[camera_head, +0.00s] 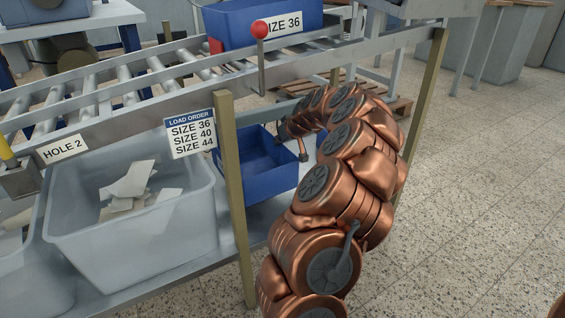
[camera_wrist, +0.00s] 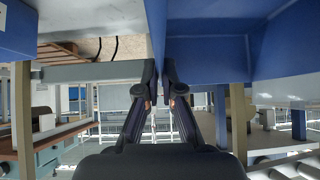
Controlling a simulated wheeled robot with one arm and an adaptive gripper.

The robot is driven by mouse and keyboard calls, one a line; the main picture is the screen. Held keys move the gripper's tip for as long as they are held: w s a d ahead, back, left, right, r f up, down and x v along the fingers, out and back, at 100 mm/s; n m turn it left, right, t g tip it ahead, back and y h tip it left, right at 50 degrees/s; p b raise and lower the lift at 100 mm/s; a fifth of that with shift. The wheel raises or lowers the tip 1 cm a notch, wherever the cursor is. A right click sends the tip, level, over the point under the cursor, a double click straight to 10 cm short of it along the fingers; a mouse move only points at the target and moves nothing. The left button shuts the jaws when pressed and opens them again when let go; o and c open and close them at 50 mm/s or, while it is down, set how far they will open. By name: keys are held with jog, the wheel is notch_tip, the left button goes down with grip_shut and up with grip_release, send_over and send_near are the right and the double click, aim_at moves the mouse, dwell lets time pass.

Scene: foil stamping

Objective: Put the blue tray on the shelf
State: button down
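A blue tray (camera_head: 258,180), open at the top, sits on the lower level of the metal rack, right of the wooden-coloured post. My gripper (camera_head: 300,145) is at the tray's right rim. In the wrist view the two dark fingers (camera_wrist: 159,78) stand close on either side of a blue wall, which is the tray (camera_wrist: 205,45) seen large from very near. The fingers look shut on this wall. The tray's underside contact is partly hidden.
A second blue box (camera_head: 245,22) marked SIZE 36 sits on the roller conveyor (camera_head: 125,80) above. A grey bin (camera_head: 130,225) with pale scraps stands left of the post (camera_head: 234,190). A red-knobbed lever (camera_head: 260,30) rises nearby.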

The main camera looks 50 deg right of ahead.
aim_at(291, 152)
jog(key=shift+f+b, duration=1.35)
jog(key=shift+f, duration=2.5)
jog(key=c, duration=1.3)
grip_release()
jog(key=shift+s+r, duration=0.15)
jog(key=shift+r, duration=0.2)
jog(key=p+v, duration=0.4)
jog(key=v, duration=0.7)
jog(key=shift+s+a+r, duration=0.1)
jog(key=shift+s+a, duration=0.1)
jog(key=shift+s, duration=0.05)
